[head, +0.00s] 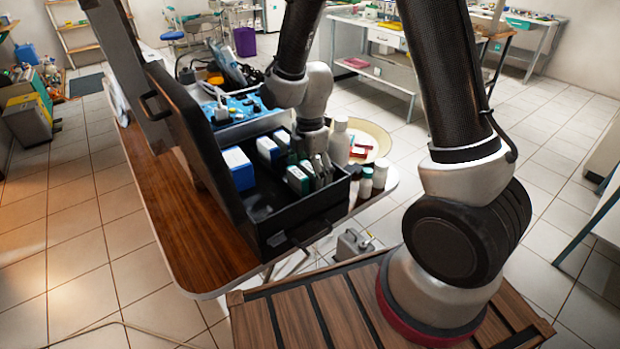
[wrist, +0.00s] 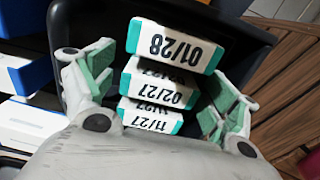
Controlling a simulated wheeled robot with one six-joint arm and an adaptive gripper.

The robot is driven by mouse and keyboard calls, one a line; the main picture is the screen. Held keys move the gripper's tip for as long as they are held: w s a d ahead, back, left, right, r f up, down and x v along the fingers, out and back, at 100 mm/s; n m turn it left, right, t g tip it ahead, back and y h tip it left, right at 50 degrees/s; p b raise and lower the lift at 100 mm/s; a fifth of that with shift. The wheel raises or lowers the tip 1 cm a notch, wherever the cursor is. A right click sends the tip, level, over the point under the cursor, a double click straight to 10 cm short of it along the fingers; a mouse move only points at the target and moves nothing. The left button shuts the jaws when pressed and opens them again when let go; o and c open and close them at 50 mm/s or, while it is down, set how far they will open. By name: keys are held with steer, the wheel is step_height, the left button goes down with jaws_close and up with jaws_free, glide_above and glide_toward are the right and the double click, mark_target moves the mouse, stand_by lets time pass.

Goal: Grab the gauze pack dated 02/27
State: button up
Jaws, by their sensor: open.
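The gauze pack dated 02/27 (wrist: 158,92) is a white block with green ends, in the middle of a row in the wrist view. A pack marked 01/28 (wrist: 175,46) stands above it there, and one that seems to read 11/27 (wrist: 150,118) below it. Parts of further labels show between them, too covered to read surely. My gripper (wrist: 162,84) is open, with its green-padded fingers on either side of the row, apart from the 02/27 pack. In the head view my gripper (head: 320,166) is down over the black drawer (head: 268,205), beside white-and-green packs (head: 298,180).
A blue-and-white box (head: 238,168) lies left in the drawer. The case's raised dark panel (head: 195,135) stands to the left. White bottles (head: 340,140) stand close on the right. A blue tray (head: 235,108) with small items sits behind.

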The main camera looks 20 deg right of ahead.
steer(key=c, duration=0.9)
steer(key=shift+r, duration=0.1)
steer(key=shift+c, duration=0.2)
